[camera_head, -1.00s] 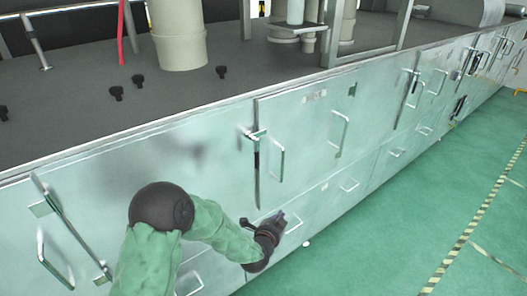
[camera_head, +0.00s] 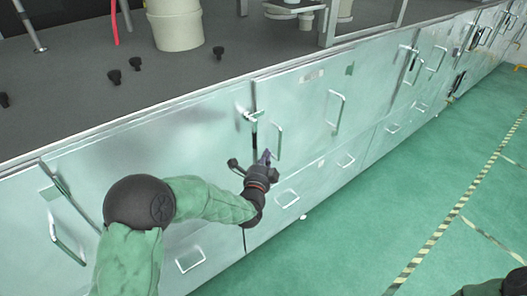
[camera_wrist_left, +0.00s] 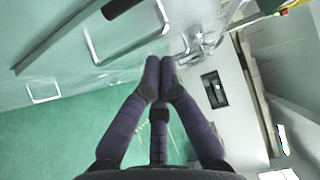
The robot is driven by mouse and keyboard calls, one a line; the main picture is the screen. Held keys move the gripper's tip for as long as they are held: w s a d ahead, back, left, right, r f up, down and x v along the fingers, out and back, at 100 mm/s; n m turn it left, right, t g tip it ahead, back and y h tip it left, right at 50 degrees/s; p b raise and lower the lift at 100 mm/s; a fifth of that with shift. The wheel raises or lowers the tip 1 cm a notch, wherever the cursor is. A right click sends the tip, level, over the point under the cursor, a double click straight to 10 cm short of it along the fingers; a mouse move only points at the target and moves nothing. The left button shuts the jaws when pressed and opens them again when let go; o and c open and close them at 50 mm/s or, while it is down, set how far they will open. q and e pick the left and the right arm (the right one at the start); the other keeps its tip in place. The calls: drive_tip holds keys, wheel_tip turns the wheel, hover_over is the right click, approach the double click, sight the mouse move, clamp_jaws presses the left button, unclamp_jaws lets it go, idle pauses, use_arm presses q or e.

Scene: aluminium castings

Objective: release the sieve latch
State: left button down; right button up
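A metal latch (camera_head: 251,116) sits at the upper left edge of a cabinet door, with a dark vertical gap below it. Beside it is the door's loop handle (camera_head: 278,141). My left gripper (camera_head: 266,157) is just below the latch, close to the handle's lower end in the head view. In the left wrist view its two purple fingers (camera_wrist_left: 160,66) meet at the tips, with nothing visible between them. Bright metal latch hardware (camera_wrist_left: 196,40) is beyond the tips, and a loop handle (camera_wrist_left: 124,40) is to their left. I cannot tell whether the tips touch anything.
The pale cabinet front (camera_head: 170,130) carries more handles and another latch rod (camera_head: 58,180) at left. A grey top with black knobs (camera_head: 114,76) and a beige cylinder (camera_head: 175,25) lies above. Green floor (camera_head: 400,190) is open at right.

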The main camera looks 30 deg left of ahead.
sight(256, 128)
use_arm(q)
drive_tip(key=w+a, duration=0.5)
idle(0.7)
idle(0.3)
drive_tip(key=shift+s+g+p, duration=0.2)
drive_tip(key=shift+g+p, duration=0.1)
drive_tip(key=shift+p, duration=0.25)
